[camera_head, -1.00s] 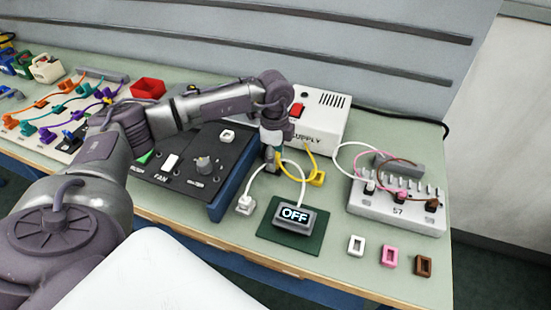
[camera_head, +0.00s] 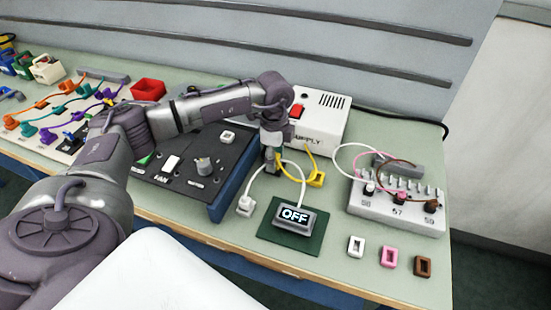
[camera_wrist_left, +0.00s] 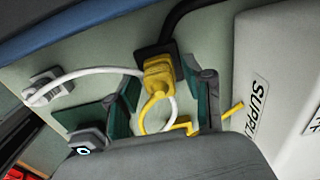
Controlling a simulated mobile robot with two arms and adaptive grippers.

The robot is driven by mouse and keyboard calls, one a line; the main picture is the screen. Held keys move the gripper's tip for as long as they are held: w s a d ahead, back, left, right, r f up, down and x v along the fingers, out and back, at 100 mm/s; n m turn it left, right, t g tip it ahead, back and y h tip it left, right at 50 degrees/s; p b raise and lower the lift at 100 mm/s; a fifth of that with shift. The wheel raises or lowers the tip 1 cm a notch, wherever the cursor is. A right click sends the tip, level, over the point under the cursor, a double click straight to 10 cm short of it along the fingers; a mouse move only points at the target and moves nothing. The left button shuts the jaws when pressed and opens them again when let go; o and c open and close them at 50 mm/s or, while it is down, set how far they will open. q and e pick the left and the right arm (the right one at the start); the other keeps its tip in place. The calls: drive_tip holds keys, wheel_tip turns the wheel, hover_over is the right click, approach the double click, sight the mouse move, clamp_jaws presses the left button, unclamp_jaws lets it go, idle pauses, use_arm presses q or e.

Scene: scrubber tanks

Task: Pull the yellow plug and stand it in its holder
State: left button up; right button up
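The yellow plug (camera_wrist_left: 158,78) sits in a black socket piece (camera_wrist_left: 155,50) on a black cable in the left wrist view. Its yellow cord loops down from it. My left gripper (camera_wrist_left: 165,95) has one finger on each side of the plug, with visible gaps, so it looks open. In the head view the left gripper (camera_head: 271,160) points down in front of the supply box and hides the plug. A yellow holder (camera_head: 316,180) stands on the table just right of the gripper; the wrist view shows it only partly. My right gripper is in neither view.
The white supply box (camera_head: 318,125) stands close behind the gripper. A white plug (camera_head: 244,205) and an OFF display (camera_head: 295,215) on a green mat are in front. A numbered terminal block (camera_head: 395,210) is at right. The black fan panel (camera_head: 195,165) is at left.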

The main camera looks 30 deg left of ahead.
use_arm(q)
clamp_jaws()
drive_tip(key=o, duration=0.6)
unclamp_jaws()
drive_tip(key=shift+r, duration=0.1)
wheel_tip(320, 180, up, 12)
drive_tip(key=shift+f, duration=0.1)
idle(0.5)
